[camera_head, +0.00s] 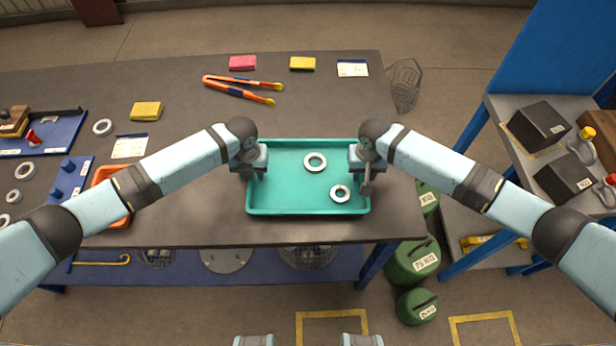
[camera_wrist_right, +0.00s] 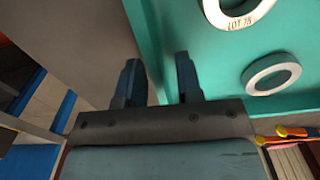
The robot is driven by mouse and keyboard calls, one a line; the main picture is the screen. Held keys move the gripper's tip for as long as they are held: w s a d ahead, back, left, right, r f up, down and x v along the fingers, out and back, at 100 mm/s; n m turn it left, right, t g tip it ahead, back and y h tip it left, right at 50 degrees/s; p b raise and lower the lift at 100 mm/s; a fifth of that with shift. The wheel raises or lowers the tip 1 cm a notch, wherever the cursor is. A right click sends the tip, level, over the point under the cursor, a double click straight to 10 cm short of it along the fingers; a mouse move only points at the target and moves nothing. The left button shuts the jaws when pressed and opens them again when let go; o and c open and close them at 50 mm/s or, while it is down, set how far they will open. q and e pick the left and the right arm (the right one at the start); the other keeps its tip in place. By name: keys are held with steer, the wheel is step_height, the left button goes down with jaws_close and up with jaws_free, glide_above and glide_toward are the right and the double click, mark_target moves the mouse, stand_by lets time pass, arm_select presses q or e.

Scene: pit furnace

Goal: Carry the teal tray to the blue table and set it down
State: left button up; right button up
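The teal tray (camera_head: 290,205) lies level over the front part of the dark workbench top, holding two pale rings (camera_head: 315,162) (camera_head: 340,193). The tray also shows in the right wrist view (camera_wrist_right: 215,75). My right gripper (camera_head: 366,180) is at the tray's right rim. In the right wrist view its two fingers (camera_wrist_right: 158,85) stand apart with the tray's wall between them, and a gap shows. My left gripper (camera_head: 252,172) is at the tray's left rim; its finger gap is too small to judge. No separate blue tabletop is clear; a blue-framed stand (camera_head: 470,128) is at the right.
The dark workbench (camera_head: 200,220) holds orange tongs (camera_head: 243,88), an orange bin (camera_head: 112,190) behind my left arm and sponges. Green weights (camera_head: 412,262) stand on the floor by its right leg. A wire basket (camera_head: 404,85) is beyond its right edge. Dark blocks (camera_head: 538,126) occupy the stand.

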arm_select(q)
steer(key=shift+f, duration=0.25)
arm_select(e)
steer(key=shift+f, duration=0.3)
arm_select(q)
jaws_close()
arm_select(e)
jaws_close()
arm_select(q)
steer(key=shift+d, duration=0.15)
arm_select(e)
steer(key=shift+a, duration=0.1)
